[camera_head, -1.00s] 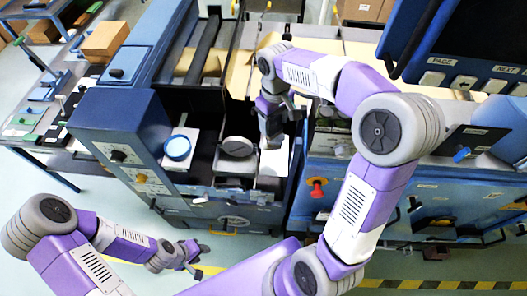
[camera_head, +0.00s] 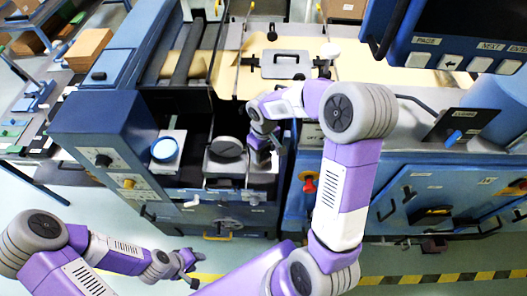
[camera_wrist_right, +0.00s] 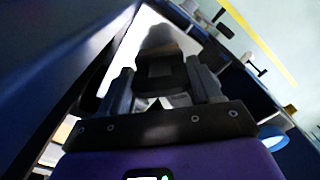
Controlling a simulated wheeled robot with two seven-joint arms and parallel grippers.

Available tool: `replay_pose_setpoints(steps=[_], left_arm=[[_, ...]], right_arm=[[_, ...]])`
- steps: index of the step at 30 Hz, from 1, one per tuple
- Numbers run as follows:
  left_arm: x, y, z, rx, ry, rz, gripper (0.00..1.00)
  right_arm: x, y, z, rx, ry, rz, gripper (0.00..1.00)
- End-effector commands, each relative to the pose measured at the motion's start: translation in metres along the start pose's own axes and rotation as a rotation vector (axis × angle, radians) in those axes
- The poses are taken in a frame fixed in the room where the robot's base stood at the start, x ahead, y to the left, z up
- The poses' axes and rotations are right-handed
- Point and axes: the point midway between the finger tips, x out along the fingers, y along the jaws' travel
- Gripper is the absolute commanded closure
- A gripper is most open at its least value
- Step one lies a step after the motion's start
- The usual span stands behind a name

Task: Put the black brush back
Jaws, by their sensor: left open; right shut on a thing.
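My right gripper (camera_head: 264,156) is over the open bay of the blue machine, at the rightmost of a row of small pale stands. In the right wrist view, its two fingers (camera_wrist_right: 160,88) are shut on a dark block-like thing, which I take to be the black brush (camera_wrist_right: 160,68). A pale surface lies close beyond it; I cannot tell whether the brush touches it. In the head view the brush is mostly hidden by the gripper. My left gripper (camera_head: 190,268) is open and empty, low in front of the machine, away from the stands.
A blue round item (camera_head: 165,149) and a dark round item (camera_head: 226,148) sit on stands left of my right gripper. A red knob (camera_head: 309,187) is on the panel to the right. Kraft paper (camera_head: 345,70) with a grey handled plate (camera_head: 286,64) lies behind.

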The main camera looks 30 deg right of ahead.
Motion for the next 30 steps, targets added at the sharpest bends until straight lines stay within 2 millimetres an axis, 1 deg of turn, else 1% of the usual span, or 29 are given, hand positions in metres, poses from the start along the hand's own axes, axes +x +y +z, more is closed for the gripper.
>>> replay_pose_setpoints(steps=[1,3,10,13,14,18,26,30], left_arm=[[-0.0001,0.0001,0.0,0.0,0.0,0.0,0.57],[-0.0001,0.0001,0.0,0.0,0.0,0.0,0.57],[0.0004,-0.0001,0.0,0.0,0.0,0.0,0.57],[0.0036,-0.0014,-0.0002,0.0,0.0,0.0,0.57],[0.0031,-0.0012,-0.0001,0.0,0.0,0.0,0.57],[0.0024,-0.0009,-0.0001,0.0,0.0,0.0,0.57],[0.0022,-0.0008,-0.0001,0.0,0.0,0.0,0.57],[-0.0013,0.0005,0.0001,0.0,0.0,0.0,0.57]], right_arm=[[0.0045,-0.0001,0.0001,0.001,0.0,-0.001,0.65],[0.0071,-0.0001,-0.0002,0.001,0.001,0.0,0.65],[0.0071,0.0001,-0.0003,0.001,0.002,0.0,0.65],[0.0108,0.0001,-0.0003,0.001,0.002,0.0,0.65],[0.0103,0.0001,-0.0002,0.001,0.002,0.0,0.34],[0.0094,0.0001,-0.0002,0.001,0.001,0.0,0.12],[0.0091,0.0001,-0.0002,0.001,0.001,0.0,0.11],[0.0027,0.0003,-0.0007,0.001,0.003,0.001,0.11]])
